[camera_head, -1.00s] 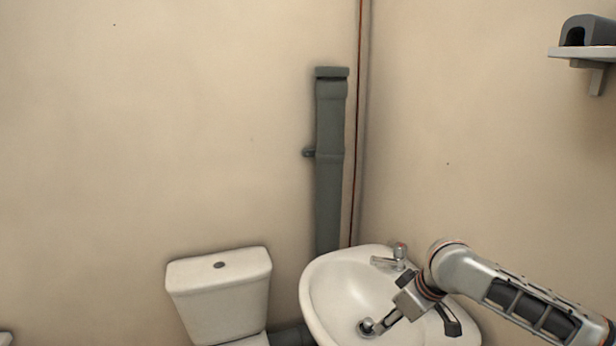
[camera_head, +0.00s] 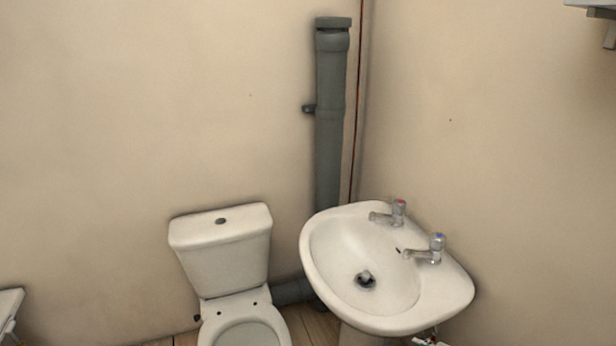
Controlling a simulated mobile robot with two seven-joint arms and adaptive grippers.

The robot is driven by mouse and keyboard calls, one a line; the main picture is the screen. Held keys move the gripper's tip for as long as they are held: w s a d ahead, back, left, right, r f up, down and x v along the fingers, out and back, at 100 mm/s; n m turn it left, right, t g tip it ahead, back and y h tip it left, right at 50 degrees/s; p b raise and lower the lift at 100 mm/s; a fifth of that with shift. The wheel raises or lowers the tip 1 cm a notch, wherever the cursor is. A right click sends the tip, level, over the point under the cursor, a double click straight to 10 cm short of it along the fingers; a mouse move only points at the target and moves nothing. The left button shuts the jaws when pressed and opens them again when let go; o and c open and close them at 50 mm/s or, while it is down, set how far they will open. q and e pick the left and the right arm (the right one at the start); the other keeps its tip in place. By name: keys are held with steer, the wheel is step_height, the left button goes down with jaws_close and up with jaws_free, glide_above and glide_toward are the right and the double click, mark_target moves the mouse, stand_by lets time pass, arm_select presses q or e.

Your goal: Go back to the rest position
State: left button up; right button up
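Neither of my grippers shows in the head view, and no part of my arms is clearly in sight. The white washbasin (camera_head: 335,245) stands at the lower right with nothing of mine over it. Its red-topped tap (camera_head: 397,212) and blue-topped tap (camera_head: 436,248) are both in plain view on the rim.
A white toilet (camera_head: 222,255) stands left of the basin. A grey vertical pipe (camera_head: 329,120) runs up the wall behind them. A shelf (camera_head: 592,4) is cut off at the top right. A white object (camera_head: 10,303) is cut off at the lower left.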

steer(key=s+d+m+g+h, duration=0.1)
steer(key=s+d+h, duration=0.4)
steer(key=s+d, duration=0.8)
arm_select(q)
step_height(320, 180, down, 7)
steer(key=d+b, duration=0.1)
steer(key=b, duration=0.7)
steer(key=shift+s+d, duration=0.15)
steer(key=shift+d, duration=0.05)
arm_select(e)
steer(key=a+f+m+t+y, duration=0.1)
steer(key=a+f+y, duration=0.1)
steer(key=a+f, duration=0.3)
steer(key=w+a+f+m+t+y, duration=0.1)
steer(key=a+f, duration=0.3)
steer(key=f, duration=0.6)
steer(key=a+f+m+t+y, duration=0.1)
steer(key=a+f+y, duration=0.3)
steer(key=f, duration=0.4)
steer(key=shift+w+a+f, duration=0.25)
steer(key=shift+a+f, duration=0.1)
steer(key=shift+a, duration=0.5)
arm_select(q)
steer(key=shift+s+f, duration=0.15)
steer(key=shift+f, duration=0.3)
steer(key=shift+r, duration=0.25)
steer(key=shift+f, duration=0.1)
